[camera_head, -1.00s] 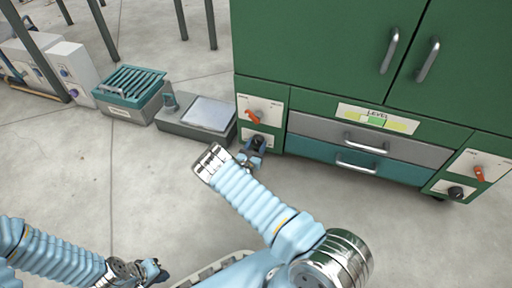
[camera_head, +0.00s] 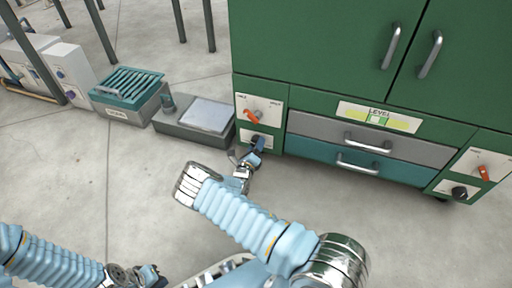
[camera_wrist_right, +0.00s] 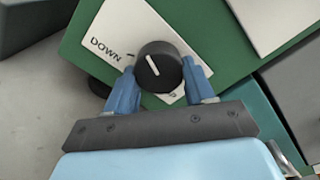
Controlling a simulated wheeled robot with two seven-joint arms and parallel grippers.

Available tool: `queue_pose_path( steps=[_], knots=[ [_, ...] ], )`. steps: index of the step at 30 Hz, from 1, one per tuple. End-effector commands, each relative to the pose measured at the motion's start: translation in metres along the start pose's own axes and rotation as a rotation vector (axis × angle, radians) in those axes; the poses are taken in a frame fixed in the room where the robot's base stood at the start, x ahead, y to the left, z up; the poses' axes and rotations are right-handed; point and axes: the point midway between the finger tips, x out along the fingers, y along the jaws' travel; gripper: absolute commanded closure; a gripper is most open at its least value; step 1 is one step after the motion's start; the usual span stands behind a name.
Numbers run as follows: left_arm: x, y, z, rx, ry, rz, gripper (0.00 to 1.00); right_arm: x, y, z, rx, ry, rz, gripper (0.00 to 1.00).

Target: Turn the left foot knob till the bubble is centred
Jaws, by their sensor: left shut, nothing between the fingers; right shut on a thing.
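The left foot knob is a round black knob with a white pointer line. It shows in the right wrist view (camera_wrist_right: 158,67) on a white plate marked DOWN, its pointer tilted slightly left of upright. My right gripper (camera_wrist_right: 158,78) has its blue fingers shut on both sides of the knob. In the head view my right gripper (camera_head: 252,158) is at the cabinet's lower left panel and partly covers the knob. The level (camera_head: 378,117) is a yellow-green strip labelled LEVEL; its pale green bubble patch sits near the middle. My left gripper (camera_head: 152,276) is shut and empty at the bottom edge.
Two drawers (camera_head: 350,160) lie between. A teal-topped bin (camera_head: 126,88) and grey box (camera_head: 205,118) stand left on open floor.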

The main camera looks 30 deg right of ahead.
Motion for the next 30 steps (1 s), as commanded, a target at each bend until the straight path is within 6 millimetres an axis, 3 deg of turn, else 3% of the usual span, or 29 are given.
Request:
queue_pose_path(
  steps=[12,30],
  knots=[
    [0.003,-0.0012,-0.0002,0.0,0.001,0.0,1.0,-0.0008,-0.0005,-0.0014,-0.213,0.003,0.001,0.77],
    [0.0033,-0.0013,-0.0002,0.0,0.001,0.0,1.0,-0.0011,-0.0006,-0.0017,-0.253,0.003,0.002,0.77]
  ],
)
